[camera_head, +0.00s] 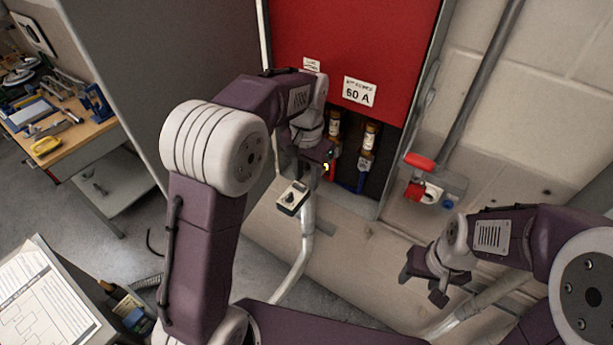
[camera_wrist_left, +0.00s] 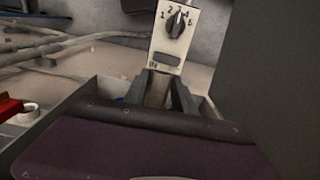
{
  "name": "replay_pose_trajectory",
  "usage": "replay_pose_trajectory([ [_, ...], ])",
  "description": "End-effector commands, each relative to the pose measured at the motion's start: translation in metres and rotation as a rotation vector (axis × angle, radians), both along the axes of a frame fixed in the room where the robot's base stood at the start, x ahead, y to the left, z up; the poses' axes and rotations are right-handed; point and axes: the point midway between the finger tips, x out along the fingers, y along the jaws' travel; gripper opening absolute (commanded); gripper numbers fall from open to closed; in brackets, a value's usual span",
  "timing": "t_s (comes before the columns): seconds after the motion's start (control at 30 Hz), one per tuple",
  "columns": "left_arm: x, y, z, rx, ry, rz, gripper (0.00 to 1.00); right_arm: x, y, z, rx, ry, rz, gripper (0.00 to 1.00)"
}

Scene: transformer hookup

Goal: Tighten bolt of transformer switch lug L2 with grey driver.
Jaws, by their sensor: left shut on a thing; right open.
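My left gripper (camera_head: 312,160) is shut on the grey driver (camera_head: 292,198), in front of the open lower part of the red switch box. In the left wrist view the driver (camera_wrist_left: 175,34) shows a dial with numbers, held between the jaws (camera_wrist_left: 168,92). Its bit tip cannot be made out. Lug L2 and its bolt cannot be told apart here; the arm hides part of the opening. A blue wire end (camera_head: 363,164) and two brown fuses (camera_head: 370,134) show in the opening. My right gripper (camera_head: 427,277) is open and empty, lower right of the box.
The red cover (camera_head: 345,35) with a 60 A label (camera_head: 360,91) is above the opening. A red handle (camera_head: 420,161) juts out to the right. A workbench (camera_head: 75,135) with tools stands at left; a paper sheet (camera_head: 40,300) lies lower left.

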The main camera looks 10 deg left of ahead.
Motion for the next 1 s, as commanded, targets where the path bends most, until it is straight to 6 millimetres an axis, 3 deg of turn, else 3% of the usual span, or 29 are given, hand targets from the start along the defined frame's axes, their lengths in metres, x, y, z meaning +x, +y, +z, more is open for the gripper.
replay_pose_trajectory([
  [0.8,-0.04,0.015,0.0,-0.001,-0.003,0.0,0.0,0.0,0.0,-0.023,0.0,0.0,0.0,0.53],
  [1.0,-0.042,0.015,0.001,-0.001,-0.002,0.0,0.0,0.0,0.0,-0.023,0.0,0.0,0.0,0.53],
])
